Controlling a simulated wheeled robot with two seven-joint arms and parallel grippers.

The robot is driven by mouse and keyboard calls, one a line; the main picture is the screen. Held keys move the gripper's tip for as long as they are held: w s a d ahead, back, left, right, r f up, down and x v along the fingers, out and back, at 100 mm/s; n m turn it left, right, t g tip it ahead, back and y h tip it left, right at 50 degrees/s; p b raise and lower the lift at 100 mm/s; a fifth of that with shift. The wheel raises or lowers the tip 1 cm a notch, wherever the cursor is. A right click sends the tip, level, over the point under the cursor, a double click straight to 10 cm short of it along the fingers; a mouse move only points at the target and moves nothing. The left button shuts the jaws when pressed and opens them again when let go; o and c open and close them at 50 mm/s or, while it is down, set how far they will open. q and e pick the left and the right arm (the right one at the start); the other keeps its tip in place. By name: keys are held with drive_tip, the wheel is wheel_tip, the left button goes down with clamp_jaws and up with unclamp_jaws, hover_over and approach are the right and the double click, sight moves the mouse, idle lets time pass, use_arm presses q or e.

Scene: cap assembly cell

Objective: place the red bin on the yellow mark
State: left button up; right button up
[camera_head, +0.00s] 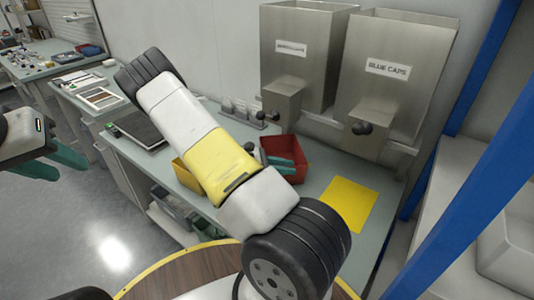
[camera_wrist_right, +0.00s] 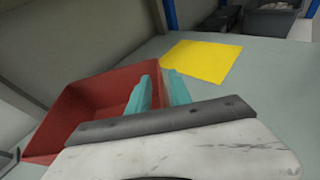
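The red bin (camera_head: 287,172) stands on the grey-green table below the two metal hoppers. It also shows in the right wrist view (camera_wrist_right: 75,100). The flat yellow mark (camera_head: 346,203) lies on the table to the right of the bin, bare and apart from it; it also shows in the right wrist view (camera_wrist_right: 203,61). My right gripper (camera_wrist_right: 158,82) has its teal fingers at the bin's right wall, apparently one on each side. Whether they press on it I cannot tell. My left gripper (camera_head: 58,165) is open and empty at the far left, over the floor.
Two metal hoppers (camera_head: 305,55) stand behind the bin; the right one reads "BLUE CAPS" (camera_head: 388,68). A yellow bin (camera_head: 187,175) is partly hidden behind my right arm. A blue post (camera_head: 478,160) rises at the right. The table around the yellow mark is clear.

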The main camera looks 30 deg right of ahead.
drive_tip(key=v, duration=1.1)
drive_tip(key=s+a+r+m+t+y, duration=0.3)
drive_tip(key=s+a+r+m+y, duration=0.1)
drive_tip(key=r, duration=0.5)
drive_tip(key=s+a+r+m+t+y, duration=0.4)
drive_tip(key=s+r+m+y, duration=0.1)
drive_tip(key=r, duration=0.4)
drive_tip(key=s+a+r+m+t+y, duration=0.3)
drive_tip(key=s+r+y, duration=0.4)
drive_tip(key=r, duration=0.3)
drive_tip(key=shift+s+a+m, duration=0.65)
drive_tip(key=shift+a+m, duration=0.05)
drive_tip(key=shift+a, duration=0.3)
